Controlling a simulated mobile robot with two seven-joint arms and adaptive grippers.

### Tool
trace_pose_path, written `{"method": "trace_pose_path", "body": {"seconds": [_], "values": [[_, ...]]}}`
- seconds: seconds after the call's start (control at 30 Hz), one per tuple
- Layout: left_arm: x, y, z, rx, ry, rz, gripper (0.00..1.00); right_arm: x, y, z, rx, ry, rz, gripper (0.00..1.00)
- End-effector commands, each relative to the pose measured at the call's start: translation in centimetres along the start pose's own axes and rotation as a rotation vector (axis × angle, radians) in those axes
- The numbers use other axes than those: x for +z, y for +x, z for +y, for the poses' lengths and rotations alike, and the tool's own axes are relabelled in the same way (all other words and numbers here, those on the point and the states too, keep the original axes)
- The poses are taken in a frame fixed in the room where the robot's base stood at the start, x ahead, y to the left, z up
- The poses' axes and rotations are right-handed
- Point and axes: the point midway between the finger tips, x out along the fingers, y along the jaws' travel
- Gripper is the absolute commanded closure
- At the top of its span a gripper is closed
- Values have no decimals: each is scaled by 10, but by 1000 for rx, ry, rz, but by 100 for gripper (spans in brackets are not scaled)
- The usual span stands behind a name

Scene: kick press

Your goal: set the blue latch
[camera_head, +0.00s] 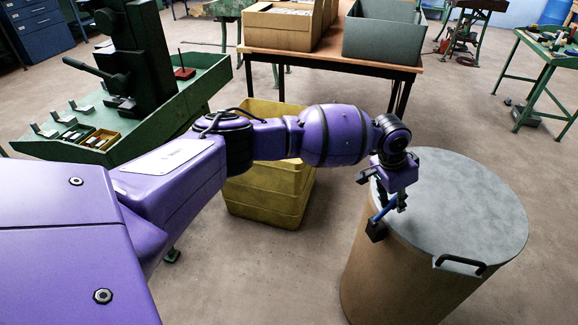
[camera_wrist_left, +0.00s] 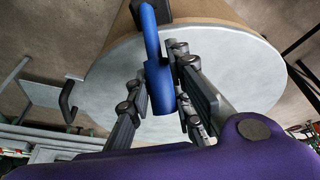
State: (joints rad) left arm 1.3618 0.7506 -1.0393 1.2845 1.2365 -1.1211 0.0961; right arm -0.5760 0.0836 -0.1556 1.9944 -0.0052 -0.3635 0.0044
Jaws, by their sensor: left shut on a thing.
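The blue latch (camera_head: 386,211) is a slim blue lever at the left rim of a drum with a grey lid (camera_head: 462,205). A dark block sits at its lower end. My left gripper (camera_head: 389,199) reaches down to it from above and is shut on it. In the left wrist view the latch (camera_wrist_left: 158,88) has a thick blue end between the two fingers of my left gripper (camera_wrist_left: 164,92) and a thinner blue bar running up to a dark piece at the rim. The fingers partly hide the latch in the head view. My right gripper is not in view.
The lid has a black handle (camera_head: 459,265) at its front edge. Yellow stacked crates (camera_head: 262,205) stand left of the drum under my arm. A table with a cardboard box (camera_head: 281,27) and a grey bin (camera_head: 384,38) is behind. A green press bench (camera_head: 165,125) stands left.

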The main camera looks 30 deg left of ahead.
Motion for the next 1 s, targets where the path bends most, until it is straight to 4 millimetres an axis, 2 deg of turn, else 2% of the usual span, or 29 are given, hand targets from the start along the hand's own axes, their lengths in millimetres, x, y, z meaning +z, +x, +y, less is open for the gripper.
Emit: {"method": "trace_pose_path", "body": {"seconds": [0.03,0.1,0.5,1.0], "values": [[-3,10,2,8,-6,-43,100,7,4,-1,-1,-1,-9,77],[-4,15,2,10,-11,-102,100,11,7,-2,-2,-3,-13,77],[-5,32,0,17,-24,-333,100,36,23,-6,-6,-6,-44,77],[-4,34,-1,17,-26,-389,100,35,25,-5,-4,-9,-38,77]]}}
